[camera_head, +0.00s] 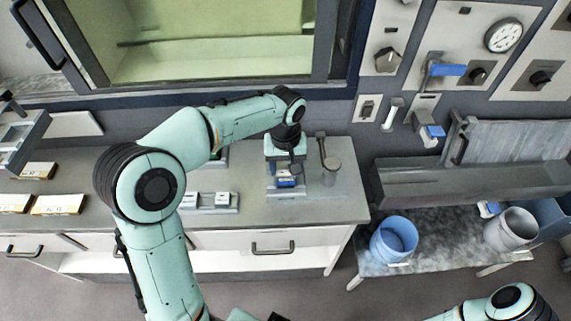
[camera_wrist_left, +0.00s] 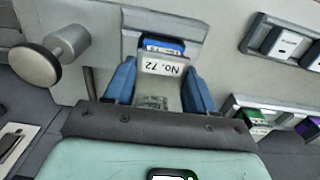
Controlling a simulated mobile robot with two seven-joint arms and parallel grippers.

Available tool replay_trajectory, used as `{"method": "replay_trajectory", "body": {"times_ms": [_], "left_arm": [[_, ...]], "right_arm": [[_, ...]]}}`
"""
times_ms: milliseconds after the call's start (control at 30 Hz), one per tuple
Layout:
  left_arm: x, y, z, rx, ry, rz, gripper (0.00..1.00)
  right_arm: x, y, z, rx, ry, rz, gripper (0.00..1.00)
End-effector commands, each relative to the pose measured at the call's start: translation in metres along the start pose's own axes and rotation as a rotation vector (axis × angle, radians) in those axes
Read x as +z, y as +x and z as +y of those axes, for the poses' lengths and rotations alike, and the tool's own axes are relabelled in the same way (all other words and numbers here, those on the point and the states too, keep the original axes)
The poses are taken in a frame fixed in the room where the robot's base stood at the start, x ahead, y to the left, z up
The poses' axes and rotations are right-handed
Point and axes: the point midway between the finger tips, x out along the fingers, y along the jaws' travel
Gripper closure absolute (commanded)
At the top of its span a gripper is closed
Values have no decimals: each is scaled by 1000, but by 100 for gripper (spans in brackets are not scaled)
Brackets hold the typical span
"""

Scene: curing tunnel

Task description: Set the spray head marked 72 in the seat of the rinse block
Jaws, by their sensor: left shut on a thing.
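The spray head marked 72 (camera_wrist_left: 160,88) is between the blue fingers of my left gripper (camera_wrist_left: 160,92). Its white label reads "No. 72" upside down in the left wrist view. A blue part with a small label (camera_wrist_left: 163,46) shows just beyond it, against a grey block (camera_wrist_left: 190,24) that looks like the rinse block. I cannot tell whether the head sits in the seat. In the head view my left gripper (camera_head: 286,170) is over the block (camera_head: 272,191) near the bench's right end and hides most of it. My right gripper is not in view.
A post with a round knob (camera_head: 331,164) stands close right of the block; it also shows in the left wrist view (camera_wrist_left: 38,66). A rack with white-labelled pieces (camera_head: 208,203) lies left. A blue bucket (camera_head: 395,239) stands on the lower right stand. The bench front is clear.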

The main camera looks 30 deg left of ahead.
Motion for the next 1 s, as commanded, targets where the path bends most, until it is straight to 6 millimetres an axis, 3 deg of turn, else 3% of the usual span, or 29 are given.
{"method": "replay_trajectory", "body": {"times_ms": [300, 333, 400, 767, 1000], "left_arm": [[0, 5, 0, 1, 0, 1, 82], [0, 4, 0, 1, 0, 1, 39], [0, 4, 0, 1, 0, 1, 16], [0, 1, 0, 1, 0, 1, 15], [-1, -40, 1, 3, 0, 6, 15]], "right_arm": [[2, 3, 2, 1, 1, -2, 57], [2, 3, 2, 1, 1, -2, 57], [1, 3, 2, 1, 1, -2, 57], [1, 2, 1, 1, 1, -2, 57], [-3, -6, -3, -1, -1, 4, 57]]}}
